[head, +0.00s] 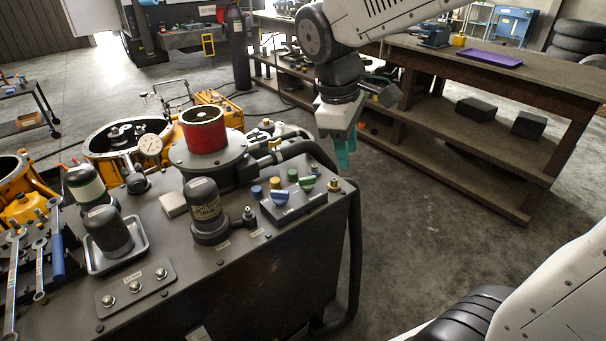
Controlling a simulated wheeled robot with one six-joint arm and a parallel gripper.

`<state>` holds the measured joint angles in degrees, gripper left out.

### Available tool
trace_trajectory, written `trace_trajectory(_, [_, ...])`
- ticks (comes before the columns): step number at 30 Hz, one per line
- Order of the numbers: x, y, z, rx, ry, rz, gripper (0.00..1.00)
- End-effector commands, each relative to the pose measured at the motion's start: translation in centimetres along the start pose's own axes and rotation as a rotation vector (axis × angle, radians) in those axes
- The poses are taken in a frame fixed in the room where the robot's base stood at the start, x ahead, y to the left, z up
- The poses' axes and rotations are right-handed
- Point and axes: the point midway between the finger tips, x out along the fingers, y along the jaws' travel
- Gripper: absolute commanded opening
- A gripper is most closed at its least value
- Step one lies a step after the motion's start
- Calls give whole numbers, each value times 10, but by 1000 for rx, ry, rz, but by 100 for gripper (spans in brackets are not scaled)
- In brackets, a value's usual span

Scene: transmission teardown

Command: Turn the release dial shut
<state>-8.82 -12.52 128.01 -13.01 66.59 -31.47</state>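My gripper (343,150) hangs pointing down, with teal fingertips, beyond the back right corner of the dark machine top (265,255). Nothing shows in its grip, and its finger gap cannot be made out. My gripper appears apart from all of these. I cannot tell which part is the release dial, or its setting.
A red cylinder (204,131), a black labelled filter (206,210) and a dark cup in a tray (108,232) stand on the machine. Black hoses (354,250) run down its right side. A wooden bench (480,75) is behind right. The floor between is clear.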

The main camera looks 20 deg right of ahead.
Motion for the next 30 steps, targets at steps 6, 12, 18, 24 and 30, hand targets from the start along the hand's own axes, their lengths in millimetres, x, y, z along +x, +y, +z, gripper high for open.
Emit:
trace_trajectory(6, [35, 36, -88, -419, -104, 36, 34])
trace_trajectory(12, [62, 48, -137, -663, -163, 51, 34])
trace_trajectory(18, [78, 52, -152, -740, -181, 54, 34])
trace_trajectory(24, [107, 55, -146, -742, -183, 53, 34])
trace_trajectory(30, [136, 59, -142, -739, -182, 53, 34])
